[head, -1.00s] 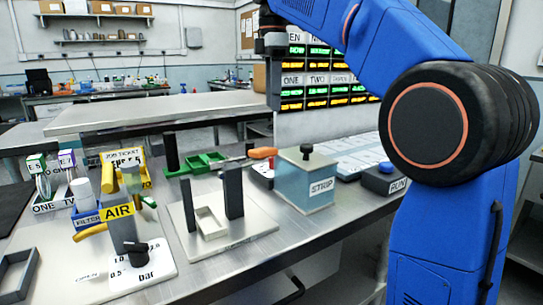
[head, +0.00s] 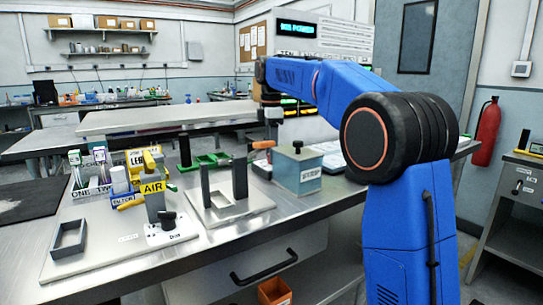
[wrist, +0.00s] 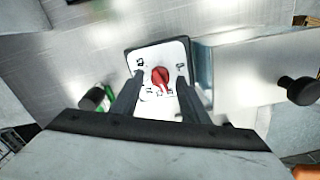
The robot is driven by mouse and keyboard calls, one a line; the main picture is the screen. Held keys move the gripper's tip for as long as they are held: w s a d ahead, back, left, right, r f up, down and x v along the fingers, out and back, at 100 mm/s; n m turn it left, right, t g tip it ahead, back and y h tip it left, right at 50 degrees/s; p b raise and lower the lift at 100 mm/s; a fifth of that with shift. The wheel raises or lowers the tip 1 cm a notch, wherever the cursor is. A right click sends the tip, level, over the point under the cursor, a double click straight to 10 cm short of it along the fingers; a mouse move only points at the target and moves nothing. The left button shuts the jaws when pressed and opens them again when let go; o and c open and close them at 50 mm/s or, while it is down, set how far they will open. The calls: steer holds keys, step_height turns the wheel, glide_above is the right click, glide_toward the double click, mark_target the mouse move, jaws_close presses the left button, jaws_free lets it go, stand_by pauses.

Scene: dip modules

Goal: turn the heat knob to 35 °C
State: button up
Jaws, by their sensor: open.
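The red heat knob (wrist: 160,76) shows in the wrist view on a white dial plate (wrist: 150,54) with a dark edge. Small marks ring the knob, too small to read surely. A narrow part of the knob points toward the bottom of the picture. My gripper (wrist: 160,86) is open, one dark finger on each side of the knob, with gaps between fingers and knob. I cannot tell how high the fingertips are above the plate. In the head view the knob is not visible, and the gripper end is small and unclear behind the far bench items.
A blue-grey STRIP box (head: 299,173) with a black top knob (wrist: 298,90) stands beside the dial. The AIR valve (head: 153,187) is further left. The bench front is mostly clear.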

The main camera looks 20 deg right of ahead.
steer(key=shift+f, duration=0.25)
steer(key=c, duration=1)
